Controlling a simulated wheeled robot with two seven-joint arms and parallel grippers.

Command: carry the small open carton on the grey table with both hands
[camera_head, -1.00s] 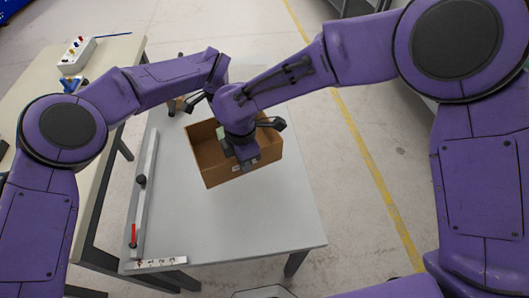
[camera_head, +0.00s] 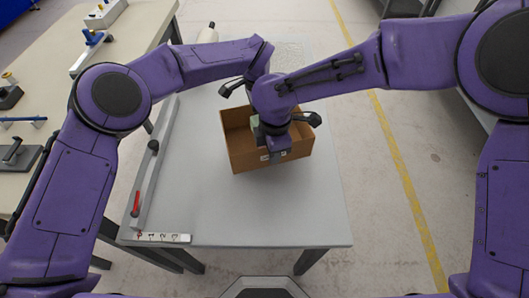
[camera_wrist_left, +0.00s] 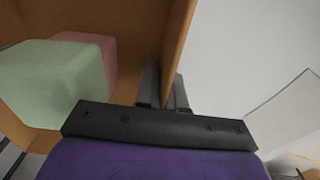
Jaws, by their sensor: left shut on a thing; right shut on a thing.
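The small open carton (camera_head: 243,155) is brown and stands open side up over the grey table (camera_head: 225,215); I cannot tell whether its base touches the table. My right gripper (camera_head: 278,148) is shut on the carton's near wall. My left gripper (camera_wrist_left: 165,92) is shut on a carton wall (camera_wrist_left: 176,45), with one finger on each side of it. In the head view the left fingers are hidden behind my arms. Inside the carton are a pale green block (camera_wrist_left: 58,82) and a pink block (camera_wrist_left: 96,45), side by side. Only a bit of green shows in the head view.
A long grey rail (camera_head: 152,165) with a red handle lies along the table's left side. A marked white strip (camera_head: 162,238) lies at the front left corner. A cream bench (camera_head: 55,95) with fixtures stands left. The table's front and right parts are clear.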

